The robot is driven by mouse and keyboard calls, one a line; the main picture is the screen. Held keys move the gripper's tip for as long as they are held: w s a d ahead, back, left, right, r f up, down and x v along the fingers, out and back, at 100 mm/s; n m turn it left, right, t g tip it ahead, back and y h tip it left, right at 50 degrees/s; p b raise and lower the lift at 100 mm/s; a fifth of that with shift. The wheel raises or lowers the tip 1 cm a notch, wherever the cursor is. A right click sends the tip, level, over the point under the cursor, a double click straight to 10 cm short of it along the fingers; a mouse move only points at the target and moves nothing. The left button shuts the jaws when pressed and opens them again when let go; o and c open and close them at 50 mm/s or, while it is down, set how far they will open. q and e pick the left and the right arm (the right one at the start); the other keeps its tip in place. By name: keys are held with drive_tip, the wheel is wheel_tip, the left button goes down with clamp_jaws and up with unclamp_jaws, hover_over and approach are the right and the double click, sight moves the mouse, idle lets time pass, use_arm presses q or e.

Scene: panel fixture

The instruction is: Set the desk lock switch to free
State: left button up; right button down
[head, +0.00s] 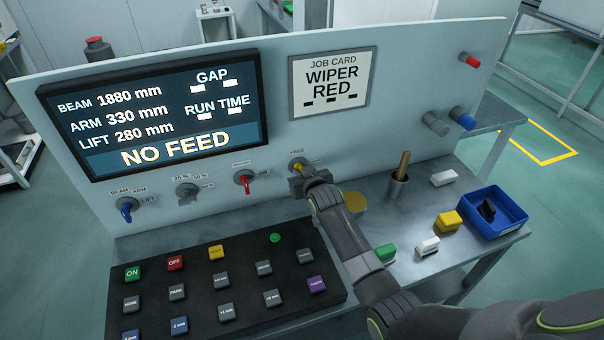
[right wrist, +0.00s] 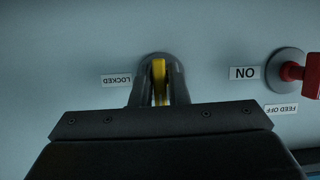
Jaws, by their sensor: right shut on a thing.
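The desk lock switch, a yellow lever (head: 296,165) on a round grey base, is on the upright panel just under a FREE label (head: 297,152). My right gripper (head: 303,186) is at it, jaws shut on the lever. In the right wrist view, which is upside down, the yellow lever (right wrist: 159,80) stands between my two dark fingers (right wrist: 158,96). It runs up and down the picture, not towards the LOCKED label (right wrist: 117,81) at its side. The gripper body hides part of the lever. My left gripper is out of view.
A red-handled switch (head: 246,182) sits left of the lock switch; it also shows in the right wrist view (right wrist: 300,75). A black key panel (head: 240,300) lies below. A tool cup (head: 397,187), loose blocks and a blue bin (head: 510,220) stand right of my arm. The screen (head: 155,115) reads NO FEED.

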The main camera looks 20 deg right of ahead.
drive_tip(key=c, duration=1.5)
unclamp_jaws()
drive_tip(key=b+v, duration=0.1)
drive_tip(key=v, duration=1.6)
drive_tip(key=shift+s+r, duration=0.1)
drive_tip(key=shift+s, duration=0.05)
